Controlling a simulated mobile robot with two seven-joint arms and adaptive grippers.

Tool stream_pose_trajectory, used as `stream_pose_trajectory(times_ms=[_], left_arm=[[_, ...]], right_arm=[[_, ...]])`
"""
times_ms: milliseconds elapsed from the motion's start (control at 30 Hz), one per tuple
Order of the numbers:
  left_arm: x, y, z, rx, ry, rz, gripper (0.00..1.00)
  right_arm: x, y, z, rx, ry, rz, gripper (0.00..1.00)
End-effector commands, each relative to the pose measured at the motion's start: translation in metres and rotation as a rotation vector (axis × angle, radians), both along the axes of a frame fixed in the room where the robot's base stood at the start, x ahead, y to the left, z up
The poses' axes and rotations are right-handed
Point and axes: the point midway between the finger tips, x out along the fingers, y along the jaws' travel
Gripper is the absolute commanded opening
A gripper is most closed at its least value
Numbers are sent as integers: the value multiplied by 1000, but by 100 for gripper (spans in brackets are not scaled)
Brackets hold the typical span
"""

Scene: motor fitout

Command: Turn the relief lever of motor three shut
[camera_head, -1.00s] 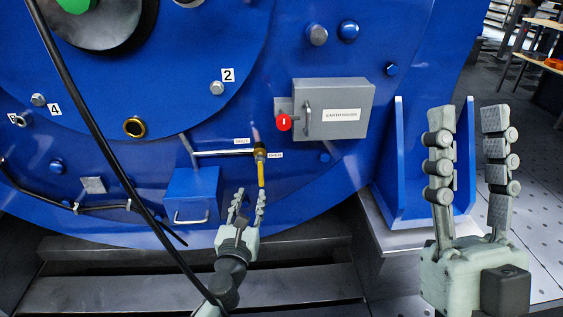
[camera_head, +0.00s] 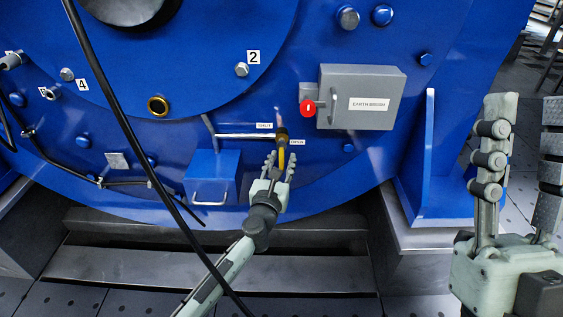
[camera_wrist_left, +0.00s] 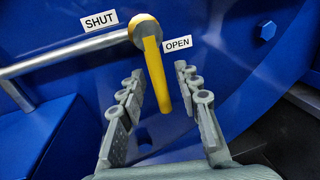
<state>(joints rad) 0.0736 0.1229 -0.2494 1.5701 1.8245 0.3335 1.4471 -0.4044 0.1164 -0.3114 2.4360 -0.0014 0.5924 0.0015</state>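The yellow relief lever (camera_head: 281,155) hangs down from its brass-coloured valve at the end of a thin metal pipe, below the OPEN label (camera_head: 297,142) and right of the SHUT label (camera_head: 265,126). In the left wrist view the lever (camera_wrist_left: 155,75) points down between the two fingers of my left gripper (camera_wrist_left: 158,105). The fingers are open on either side, with a gap to the lever. In the head view my left gripper (camera_head: 278,170) is just below the valve. My right gripper (camera_head: 527,125) is open and empty at the right, well away from the lever.
A grey earth brush box (camera_head: 365,98) with a red knob (camera_head: 307,108) is up and right of the valve. A blue box with a handle (camera_head: 212,175) is left of my left gripper. A black cable (camera_head: 125,130) crosses in front.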

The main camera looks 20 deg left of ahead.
Motion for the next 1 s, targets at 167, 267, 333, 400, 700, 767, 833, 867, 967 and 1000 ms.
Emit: stream_pose_trajectory(times_ms=[167,267,333,400,700,767,833,867,967,1000], left_arm=[[0,0,0,0,0,0,23],[0,0,0,0,0,0,11],[0,0,0,0,0,0,2],[0,0,0,0,0,0,0],[-1,0,0,0,0,0,0],[-1,0,0,0,1,0,0],[-1,0,0,4,2,0,0],[-1,0,1,8,3,0,0],[-1,1,2,26,9,0,0],[-1,2,2,37,13,0,0]], right_arm=[[0,0,0,0,0,0,40],[0,0,0,0,0,0,40],[0,0,0,0,0,0,40],[0,0,0,0,0,0,40],[0,0,0,0,-1,0,40],[0,0,1,0,0,0,40],[1,0,1,-1,4,0,40],[2,1,2,-3,8,0,40],[10,5,-3,-21,75,5,40],[14,7,-5,-32,105,8,40]])
